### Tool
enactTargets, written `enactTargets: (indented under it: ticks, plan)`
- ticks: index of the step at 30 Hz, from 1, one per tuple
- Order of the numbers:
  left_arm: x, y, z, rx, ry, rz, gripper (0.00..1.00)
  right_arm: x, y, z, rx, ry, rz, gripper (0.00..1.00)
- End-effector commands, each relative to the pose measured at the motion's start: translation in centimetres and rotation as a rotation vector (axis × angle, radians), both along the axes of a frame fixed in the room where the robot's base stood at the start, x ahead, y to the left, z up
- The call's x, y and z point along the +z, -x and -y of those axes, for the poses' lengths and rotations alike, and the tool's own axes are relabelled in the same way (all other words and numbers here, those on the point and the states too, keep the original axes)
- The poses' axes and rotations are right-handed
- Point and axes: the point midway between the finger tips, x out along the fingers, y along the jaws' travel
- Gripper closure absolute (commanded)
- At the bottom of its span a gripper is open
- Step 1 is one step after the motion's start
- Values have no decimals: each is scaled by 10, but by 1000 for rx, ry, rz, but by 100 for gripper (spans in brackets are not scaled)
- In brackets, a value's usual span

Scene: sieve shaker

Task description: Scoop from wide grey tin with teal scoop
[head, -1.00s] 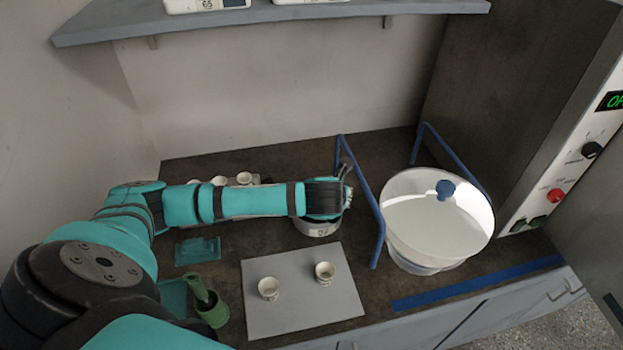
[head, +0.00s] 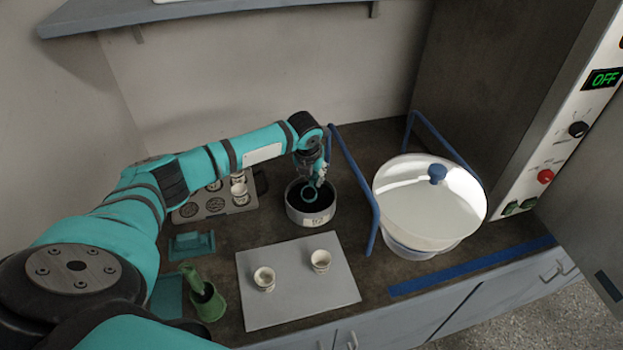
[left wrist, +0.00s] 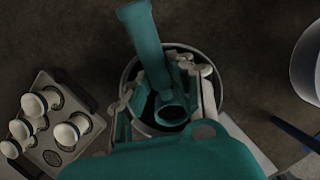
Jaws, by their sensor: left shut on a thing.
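The wide grey tin (head: 296,217) stands on the dark bench behind the grey mat; its inside looks dark. My left gripper (head: 315,178) is above the tin, pointing down, shut on the teal scoop (head: 309,195). The scoop's ring-shaped end shows over the tin's opening; I cannot tell whether it touches the contents. In the left wrist view the scoop (left wrist: 148,48) lies between the fingers, with the tin's rim (left wrist: 215,75) around and below it. My right gripper is not in view.
Two small cups (head: 264,278) stand on the grey mat (head: 300,300). A holed tray (head: 215,209) with cups is left of the tin. A blue rail (head: 355,190) and a large white bowl (head: 430,215) are close on the right. A green holder (head: 207,305) stands front left.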

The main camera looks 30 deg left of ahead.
Motion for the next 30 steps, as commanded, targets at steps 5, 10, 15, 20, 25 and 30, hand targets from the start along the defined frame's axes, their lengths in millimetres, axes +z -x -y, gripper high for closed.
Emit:
enactTargets:
  ticks: [5,10,15,20,25,30]
  plan:
    - [6,-7,-1,3,48,-129,100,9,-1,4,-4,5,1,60]
    - [5,-11,-2,0,87,-236,100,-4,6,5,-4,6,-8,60]
    - [7,-12,-4,0,110,-306,100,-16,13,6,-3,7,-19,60]
    - [8,-14,-5,-1,123,-344,100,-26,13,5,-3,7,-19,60]
    - [10,-14,-4,-2,134,-371,100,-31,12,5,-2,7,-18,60]
    - [12,-14,-4,-3,139,-384,100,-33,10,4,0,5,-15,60]
